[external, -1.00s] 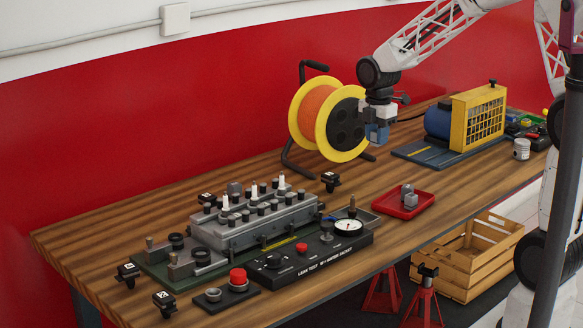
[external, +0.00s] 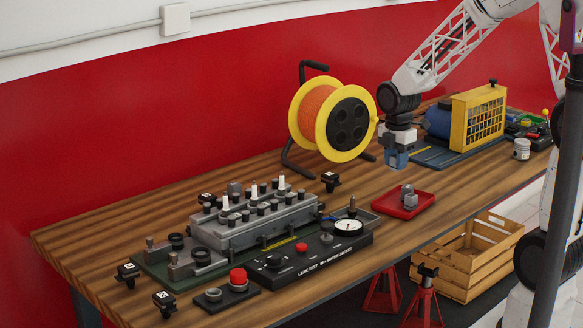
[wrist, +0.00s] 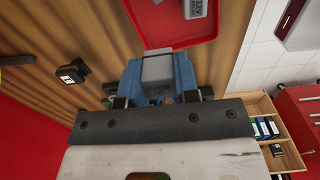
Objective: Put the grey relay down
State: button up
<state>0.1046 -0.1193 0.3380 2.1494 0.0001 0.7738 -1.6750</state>
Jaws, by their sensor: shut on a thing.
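My gripper (external: 396,161) has blue fingers and hangs above the wooden bench, to the right of the cable reel and behind the red tray (external: 425,207). In the wrist view, my gripper (wrist: 157,84) is shut on a grey block, the grey relay (wrist: 157,68), seen between the blue fingers. The fingers hide its sides. The red tray also shows in the wrist view (wrist: 165,38), just beyond the held relay. Other grey relays (external: 409,198) sit in the tray, and part of one shows at the top of the wrist view (wrist: 196,8).
A yellow and orange cable reel (external: 308,120) stands left of my gripper. A blue and yellow compressor (external: 477,118) stands to its right. A grey engine block (external: 255,220) and a black leak-test panel (external: 318,258) fill the bench's near left.

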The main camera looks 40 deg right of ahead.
jog(key=shift+f, duration=0.15)
send_over(393, 205)
jog(key=shift+f, duration=3.05)
jog(key=shift+f, duration=0.1)
jog(key=shift+f, duration=1.75)
jog(key=shift+f, duration=0.15)
jog(key=o, duration=0.6)
jog(key=shift+o, duration=0.2)
